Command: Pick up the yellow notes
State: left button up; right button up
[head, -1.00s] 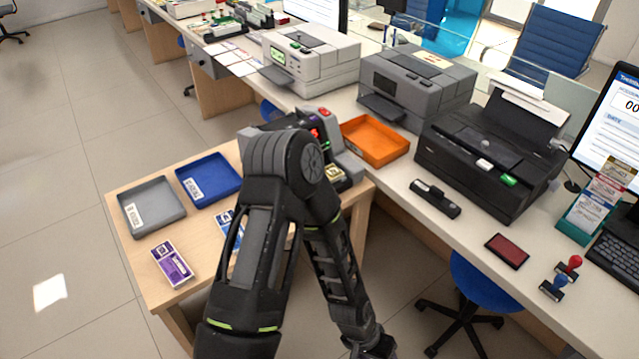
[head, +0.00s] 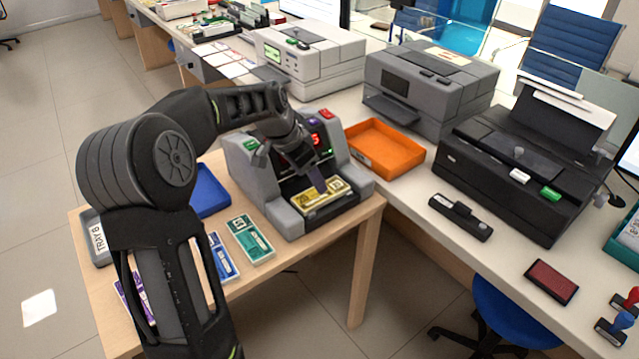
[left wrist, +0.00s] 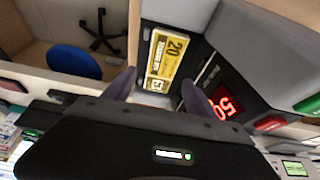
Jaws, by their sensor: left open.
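The yellow notes (head: 312,198) lie as a flat stack in the front tray of the grey note counter (head: 245,178). In the left wrist view the yellow notes (left wrist: 166,58), marked 20, show just beyond my fingertips. My left gripper (head: 322,184) reaches down over the counter from behind, its fingers above the stack and partly in front of it. In the wrist view the left gripper (left wrist: 158,86) is open, one finger each side of the line to the notes, with nothing between them. My right gripper is not in view.
Green notes (head: 250,239) and blue notes (head: 222,256) lie left of the counter. An orange tray (head: 385,146) and a black printer (head: 520,170) are to the right.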

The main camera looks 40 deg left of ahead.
aim_at(318, 195)
pick_arm(q)
jog(key=shift+w+a+r, duration=0.15)
jog(key=shift+a+r, duration=0.1)
jog(key=shift+a, duration=0.1)
jog(key=shift+d+r, duration=0.1)
jog(key=shift+d, duration=0.1)
jog(key=shift+x, duration=1.3)
jog(key=x, duration=0.5)
jog(key=shift+a+p, duration=0.1)
jog(key=shift+p, duration=0.3)
jog(key=shift+c, duration=0.5)
jog(key=c, duration=1.2)
jog(key=shift+r, duration=4.85)
